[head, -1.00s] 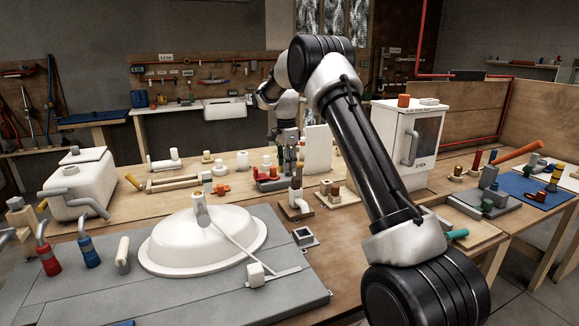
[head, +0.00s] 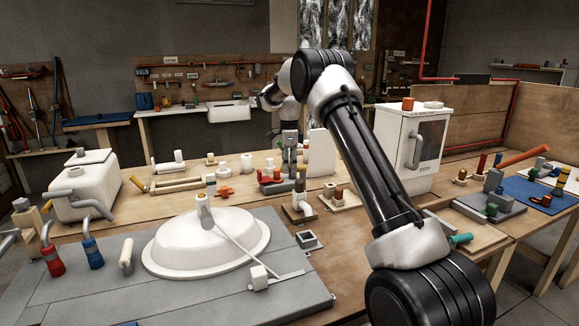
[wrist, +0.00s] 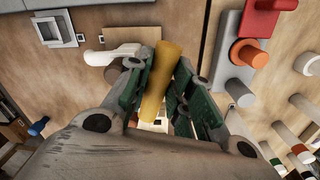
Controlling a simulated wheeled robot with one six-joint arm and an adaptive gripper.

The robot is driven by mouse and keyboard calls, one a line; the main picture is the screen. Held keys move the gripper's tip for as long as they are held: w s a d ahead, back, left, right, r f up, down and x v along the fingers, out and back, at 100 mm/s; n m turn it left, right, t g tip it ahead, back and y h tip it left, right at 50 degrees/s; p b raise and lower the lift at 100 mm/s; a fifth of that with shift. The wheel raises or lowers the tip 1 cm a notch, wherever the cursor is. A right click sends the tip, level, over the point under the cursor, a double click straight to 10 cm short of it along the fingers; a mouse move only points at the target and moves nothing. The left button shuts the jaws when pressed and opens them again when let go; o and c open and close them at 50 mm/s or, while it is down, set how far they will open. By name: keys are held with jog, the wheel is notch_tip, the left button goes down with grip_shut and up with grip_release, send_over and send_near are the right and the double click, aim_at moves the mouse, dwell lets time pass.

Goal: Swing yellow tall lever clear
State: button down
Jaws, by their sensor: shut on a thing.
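In the wrist view the yellow tall lever (wrist: 160,80) is a plain yellow cylinder. It stands between the green-padded fingers of my gripper (wrist: 165,88), which is shut on it. The lever slants in that view, its upper end leaning right.
In the wrist view a white elbow pipe (wrist: 108,55) lies just left of the lever. A red part with an orange cylinder (wrist: 250,54) stands at right. In the head view a white basin (head: 207,245) is nearer, and a white cabinet (head: 405,160) stands right of my arm.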

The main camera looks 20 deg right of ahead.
jog(key=shift+w+r, duration=0.1)
jog(key=c, duration=1.3)
grip_release()
jog(key=shift+o, duration=0.2)
notch_tip(320, 180, up, 12)
jog(key=shift+w, duration=0.15)
